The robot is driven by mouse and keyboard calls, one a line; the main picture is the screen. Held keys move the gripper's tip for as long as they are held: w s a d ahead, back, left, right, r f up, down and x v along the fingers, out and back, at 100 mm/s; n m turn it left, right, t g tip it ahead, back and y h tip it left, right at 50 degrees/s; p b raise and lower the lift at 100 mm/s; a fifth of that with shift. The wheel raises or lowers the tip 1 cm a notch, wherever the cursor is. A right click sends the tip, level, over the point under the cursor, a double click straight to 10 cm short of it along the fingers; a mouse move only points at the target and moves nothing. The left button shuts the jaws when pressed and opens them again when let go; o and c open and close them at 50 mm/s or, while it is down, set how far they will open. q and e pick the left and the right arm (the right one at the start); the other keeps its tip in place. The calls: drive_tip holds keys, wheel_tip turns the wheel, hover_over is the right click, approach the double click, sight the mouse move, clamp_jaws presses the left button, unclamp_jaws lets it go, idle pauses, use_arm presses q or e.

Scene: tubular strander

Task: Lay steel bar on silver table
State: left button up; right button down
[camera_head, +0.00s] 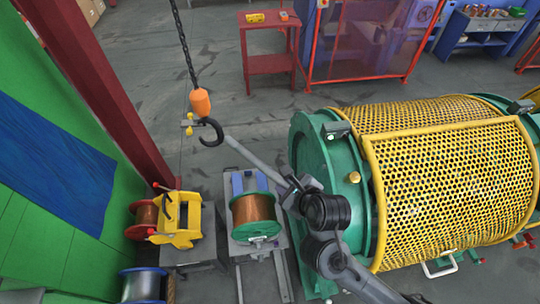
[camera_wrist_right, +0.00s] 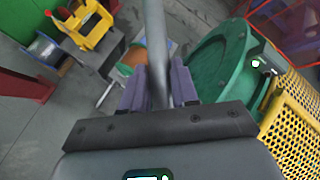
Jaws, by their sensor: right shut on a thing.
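A long grey steel bar (camera_head: 255,157) is held in the air, slanting from my right gripper (camera_head: 301,184) toward the hook at upper left. In the right wrist view, the bar (camera_wrist_right: 156,45) stands between the two fingers of my right gripper (camera_wrist_right: 158,88), which is shut on it. A grey metal stand (camera_head: 196,254) at lower left may be the silver table; I cannot tell for certain. My left gripper is not in view.
An orange hook block (camera_head: 201,103) hangs on a chain close to the bar's far end. A copper spool (camera_head: 253,213) sits on a trolley below the bar. The green and yellow mesh machine (camera_head: 450,170) fills the right. A red table (camera_head: 268,64) stands behind.

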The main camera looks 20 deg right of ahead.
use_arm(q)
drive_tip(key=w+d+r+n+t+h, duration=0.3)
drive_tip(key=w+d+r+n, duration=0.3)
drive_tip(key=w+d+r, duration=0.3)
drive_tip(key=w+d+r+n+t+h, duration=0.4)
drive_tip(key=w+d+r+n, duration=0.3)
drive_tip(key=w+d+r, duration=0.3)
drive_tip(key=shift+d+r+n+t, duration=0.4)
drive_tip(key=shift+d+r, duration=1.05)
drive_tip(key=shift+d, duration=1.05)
use_arm(e)
drive_tip(key=s+a+r+n+g+y, duration=0.2)
drive_tip(key=a+r+n+y, duration=0.3)
drive_tip(key=a+r, duration=0.5)
drive_tip(key=shift+s+a+n+y, duration=0.5)
drive_tip(key=shift+a+n, duration=0.7)
drive_tip(key=shift+a, duration=0.6)
